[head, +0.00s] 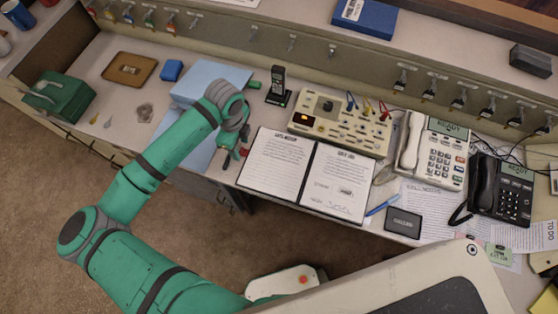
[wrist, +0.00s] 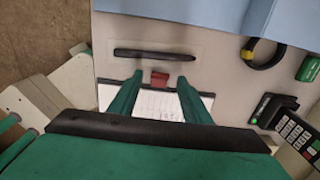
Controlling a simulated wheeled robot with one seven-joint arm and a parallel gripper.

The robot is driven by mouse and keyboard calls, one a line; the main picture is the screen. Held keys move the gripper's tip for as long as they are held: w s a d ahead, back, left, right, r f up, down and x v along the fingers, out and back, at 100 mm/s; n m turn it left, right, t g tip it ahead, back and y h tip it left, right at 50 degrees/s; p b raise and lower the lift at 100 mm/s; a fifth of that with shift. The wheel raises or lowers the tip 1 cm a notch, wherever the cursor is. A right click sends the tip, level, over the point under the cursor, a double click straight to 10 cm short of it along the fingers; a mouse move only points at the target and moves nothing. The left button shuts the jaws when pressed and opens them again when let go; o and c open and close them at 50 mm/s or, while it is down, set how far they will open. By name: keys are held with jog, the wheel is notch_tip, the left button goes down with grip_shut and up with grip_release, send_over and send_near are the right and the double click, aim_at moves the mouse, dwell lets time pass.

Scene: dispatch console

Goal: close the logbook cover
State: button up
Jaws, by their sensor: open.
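The logbook (head: 305,172) lies open on the desk, with a printed page on each side and a dark cover edge around them. In the wrist view part of a white page of the logbook (wrist: 155,104) shows between my fingers. My gripper (head: 236,150) is at the logbook's left edge in the head view. In the wrist view my gripper (wrist: 157,83) is open, its two green fingers apart. Whether the fingers touch the cover cannot be told.
A console (head: 340,122) and a cordless handset (head: 278,84) stand behind the logbook. A white phone (head: 432,155), a black phone (head: 503,188), a blue pen (head: 382,205) and a dark box (head: 403,222) are to its right. A blue folder (head: 205,80) lies to its left.

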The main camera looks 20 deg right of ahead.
jog(key=shift+f, duration=0.95)
dwell(0.3)
jog(key=shift+f, duration=0.1)
jog(key=c, duration=0.8)
